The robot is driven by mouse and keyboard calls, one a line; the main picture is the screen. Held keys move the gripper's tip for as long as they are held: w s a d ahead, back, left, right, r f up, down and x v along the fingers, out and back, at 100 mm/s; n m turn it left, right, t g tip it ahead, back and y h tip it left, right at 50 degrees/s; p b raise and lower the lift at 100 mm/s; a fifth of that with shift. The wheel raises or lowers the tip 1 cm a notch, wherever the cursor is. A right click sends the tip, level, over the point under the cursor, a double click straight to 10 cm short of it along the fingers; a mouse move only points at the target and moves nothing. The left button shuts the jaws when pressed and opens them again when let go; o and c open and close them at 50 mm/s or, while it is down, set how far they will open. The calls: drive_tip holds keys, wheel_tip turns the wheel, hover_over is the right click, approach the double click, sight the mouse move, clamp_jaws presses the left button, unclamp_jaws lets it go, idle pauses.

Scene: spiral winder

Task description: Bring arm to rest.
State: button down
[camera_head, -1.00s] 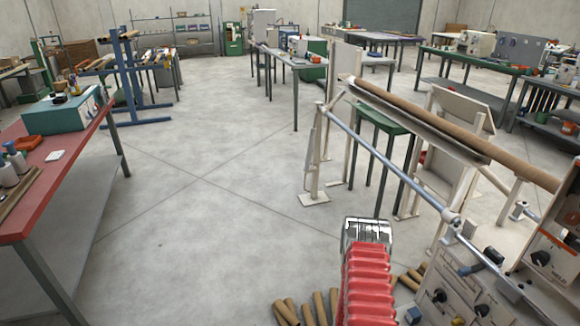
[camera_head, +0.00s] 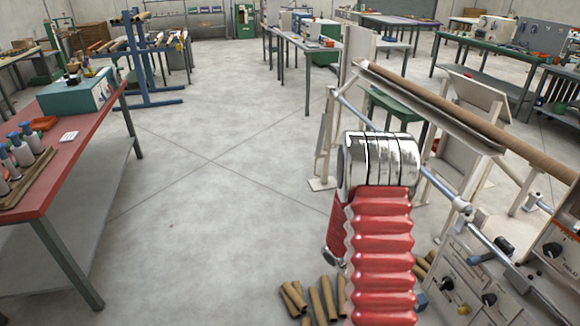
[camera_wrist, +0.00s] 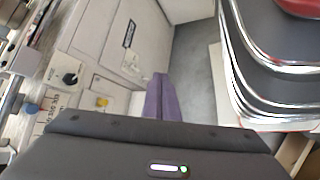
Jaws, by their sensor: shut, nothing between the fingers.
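My arm, in a red ribbed sleeve with a chrome joint, rises in the lower middle of the head view. My gripper (camera_wrist: 160,97) shows in the wrist view as two purple fingers pressed together with nothing between them. They are in front of the pale side of the spiral winder and the grey floor. In the head view the gripper itself cannot be clearly made out behind the arm. The spiral winder (camera_head: 480,270) stands at the right, its panel of knobs close to my arm.
Several cardboard tubes (camera_head: 312,300) lie on the floor beside my arm. A long brown tube (camera_head: 480,120) rests on the winder's sloping trough. A red-topped bench (camera_head: 75,150) stands at the left. The grey floor (camera_head: 200,200) between bench and winder is clear.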

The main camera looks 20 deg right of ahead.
drive_tip(key=w+a+r+n+t+y, duration=0.15)
drive_tip(key=w+a+r+t, duration=0.25)
drive_tip(key=a+r, duration=0.5)
drive_tip(key=w+a+r+t+y, duration=0.2)
drive_tip(key=w+a+r+t, duration=0.2)
drive_tip(key=a+r, duration=0.45)
drive_tip(key=s+a+r+n+t, duration=0.2)
drive_tip(key=a+r+t, duration=0.5)
drive_tip(key=a+r, duration=0.5)
wheel_tip(320, 180, up, 2)
drive_tip(key=shift+r+y, duration=0.2)
drive_tip(key=shift+y, duration=0.25)
drive_tip(key=shift+d, duration=0.1)
drive_tip(key=shift+d, duration=0.1)
